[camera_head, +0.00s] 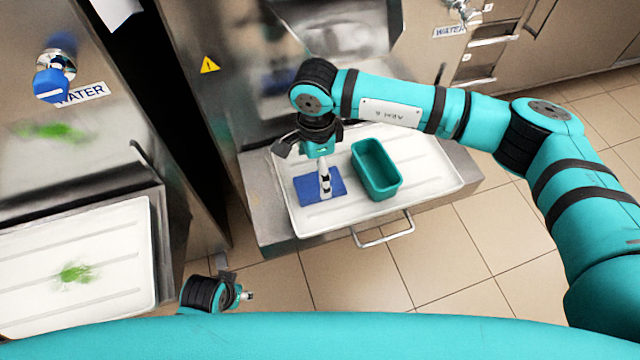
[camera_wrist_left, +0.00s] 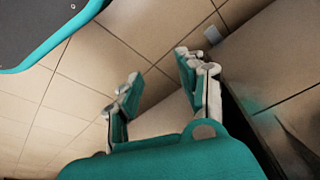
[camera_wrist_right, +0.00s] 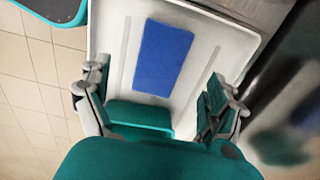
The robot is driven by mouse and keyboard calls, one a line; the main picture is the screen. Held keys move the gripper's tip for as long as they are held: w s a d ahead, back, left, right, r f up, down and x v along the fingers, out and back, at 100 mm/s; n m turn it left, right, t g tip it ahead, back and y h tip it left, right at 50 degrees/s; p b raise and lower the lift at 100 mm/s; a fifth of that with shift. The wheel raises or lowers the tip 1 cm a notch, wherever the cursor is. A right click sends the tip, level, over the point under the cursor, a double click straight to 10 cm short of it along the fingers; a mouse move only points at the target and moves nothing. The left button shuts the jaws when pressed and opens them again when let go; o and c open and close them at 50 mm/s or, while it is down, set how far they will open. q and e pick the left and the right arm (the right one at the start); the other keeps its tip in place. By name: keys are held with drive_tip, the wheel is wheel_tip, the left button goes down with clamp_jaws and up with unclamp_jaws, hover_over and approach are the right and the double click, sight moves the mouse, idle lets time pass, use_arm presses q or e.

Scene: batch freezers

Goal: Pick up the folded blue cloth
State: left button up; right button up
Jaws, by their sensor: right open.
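The folded blue cloth (camera_head: 309,191) lies flat on a white tray (camera_head: 400,202) in the head view, left of a teal bin. It also shows in the right wrist view (camera_wrist_right: 162,58), ahead of and between the fingers. My right gripper (camera_head: 325,188) hangs over the cloth, pointing down, and hides part of it. In the right wrist view the right gripper (camera_wrist_right: 158,100) is open and empty. My left gripper (camera_head: 247,296) is low at the bottom of the head view, away from the tray. In the left wrist view the left gripper (camera_wrist_left: 163,82) is open and empty above the floor.
The teal bin (camera_head: 377,170) stands on the tray just right of my right gripper. A metal handle (camera_head: 384,232) juts out at the tray's front. Another white tray (camera_head: 110,245) with a green smear (camera_head: 75,273) is at left. Tiled floor (camera_head: 430,260) is clear in front.

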sight(317, 183)
wheel_tip(317, 183, down, 5)
drive_tip(key=shift+f, duration=0.6)
use_arm(q)
drive_tip(key=shift+w+v, duration=0.25)
drive_tip(key=shift+v, duration=0.75)
use_arm(e)
drive_tip(key=shift+c, duration=0.4)
drive_tip(key=c, duration=0.7)
drive_tip(key=shift+r, duration=0.1)
drive_tip(key=c, duration=0.5)
drive_tip(key=shift+c, duration=0.4)
use_arm(q)
drive_tip(key=shift+w, duration=0.2)
use_arm(e)
drive_tip(key=shift+r, duration=0.1)
